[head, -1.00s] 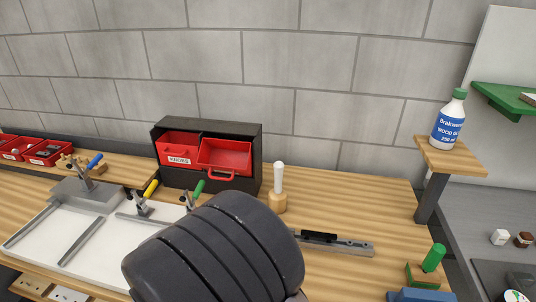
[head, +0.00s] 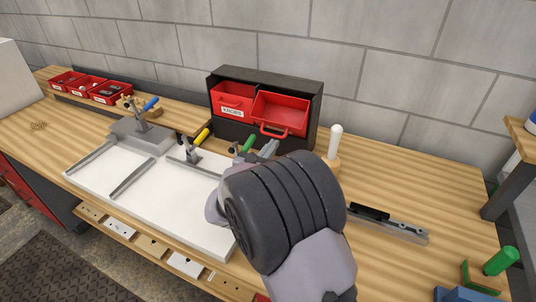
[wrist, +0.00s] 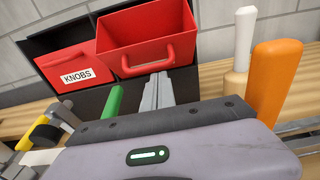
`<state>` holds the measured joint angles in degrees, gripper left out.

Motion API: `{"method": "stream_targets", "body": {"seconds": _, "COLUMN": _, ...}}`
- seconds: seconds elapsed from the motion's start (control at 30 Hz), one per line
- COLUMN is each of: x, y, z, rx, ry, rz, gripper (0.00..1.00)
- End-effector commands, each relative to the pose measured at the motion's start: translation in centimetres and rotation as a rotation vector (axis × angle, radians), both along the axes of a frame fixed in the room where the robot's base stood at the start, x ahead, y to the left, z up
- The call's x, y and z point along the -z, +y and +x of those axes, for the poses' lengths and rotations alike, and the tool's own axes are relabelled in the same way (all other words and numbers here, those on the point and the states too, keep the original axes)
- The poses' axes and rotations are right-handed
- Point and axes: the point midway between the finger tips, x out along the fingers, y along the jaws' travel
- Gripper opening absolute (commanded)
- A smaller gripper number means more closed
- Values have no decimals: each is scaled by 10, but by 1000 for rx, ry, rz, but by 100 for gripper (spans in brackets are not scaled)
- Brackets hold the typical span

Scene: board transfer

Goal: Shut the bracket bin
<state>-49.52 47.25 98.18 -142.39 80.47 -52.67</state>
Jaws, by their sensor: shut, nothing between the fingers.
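A dark cabinet (head: 316,88) at the back of the bench holds two red bins. The left bin (head: 234,97) reads KNOBS. The right bin (head: 281,113) stands out further from the cabinet, its inside showing empty; no label on it is readable. I take it as the bracket bin. In the wrist view the right bin (wrist: 146,35) has a looped front handle (wrist: 150,67). My gripper (head: 270,147) is shut and empty, just below and in front of that bin. In the wrist view my fingertips (wrist: 158,80) are close under the handle; I cannot tell whether they touch.
Clamps with green (head: 247,144) and yellow (head: 200,136) handles stand left of my gripper by a white board (head: 150,190). A white-topped peg (head: 335,143) is to the right. An orange handle (wrist: 273,80) rises at right in the wrist view. Bench at right is partly clear.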

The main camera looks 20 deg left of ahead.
Motion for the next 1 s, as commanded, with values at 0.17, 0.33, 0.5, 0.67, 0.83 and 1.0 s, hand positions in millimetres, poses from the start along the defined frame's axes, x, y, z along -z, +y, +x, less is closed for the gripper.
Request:
{"method": "stream_targets", "body": {"seconds": 0.17, "x": 0, "y": 0, "z": 0, "rx": 0, "ry": 0, "rz": 0, "gripper": 0}}
{"method": "stream_targets", "body": {"seconds": 0.33, "x": -3, "y": 0, "z": 0, "rx": 1, "ry": 13, "rz": 2, "gripper": 0}}
{"method": "stream_targets", "body": {"seconds": 0.5, "x": -12, "y": 0, "z": 1, "rx": 1, "ry": 94, "rz": 10, "gripper": 0}}
{"method": "stream_targets", "body": {"seconds": 0.67, "x": -13, "y": 0, "z": 2, "rx": 1, "ry": 154, "rz": 14, "gripper": 0}}
{"method": "stream_targets", "body": {"seconds": 0.83, "x": -21, "y": -1, "z": 4, "rx": 2, "ry": 244, "rz": 20, "gripper": 0}}
{"method": "stream_targets", "body": {"seconds": 1.0, "x": -34, "y": -1, "z": 8, "rx": 2, "ry": 241, "rz": 20, "gripper": 0}}
